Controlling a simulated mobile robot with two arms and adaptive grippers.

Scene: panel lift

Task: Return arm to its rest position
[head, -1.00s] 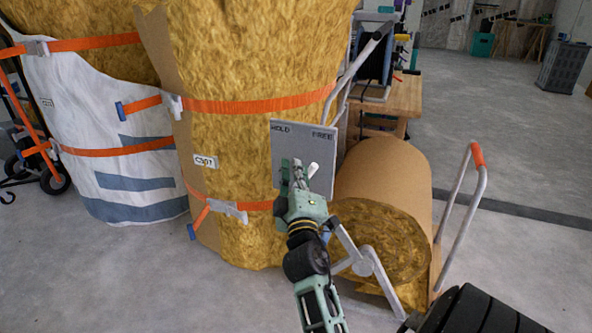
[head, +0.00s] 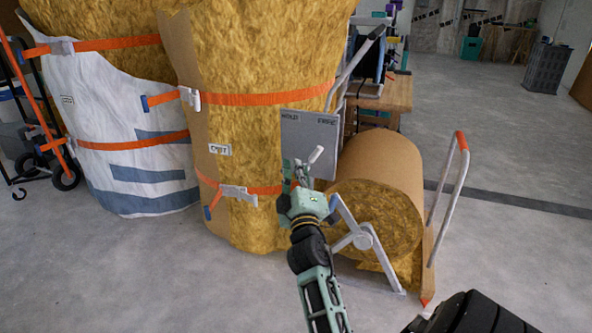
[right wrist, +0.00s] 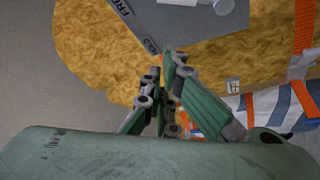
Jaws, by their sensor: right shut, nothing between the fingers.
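My right gripper (head: 294,178) is shut and empty in the head view, in front of the lower part of a grey panel (head: 308,138) marked HOLD and FREE. In the right wrist view the gripper's green fingers (right wrist: 167,75) are together, with the panel (right wrist: 165,18) beyond them. A light lever (head: 315,155) on the panel leans up to the right, just right of the fingertips. It shows in the wrist view as a pale handle (right wrist: 185,4). Whether the fingers touch the panel cannot be told. My left gripper is not in view.
Tall strapped insulation rolls (head: 255,70) stand behind and left of the panel. A lying roll (head: 380,165) rests on a cart with an orange-topped handle (head: 462,142) at right. A wooden bench (head: 390,95) stands behind. Open grey floor (head: 500,130) lies right and in front.

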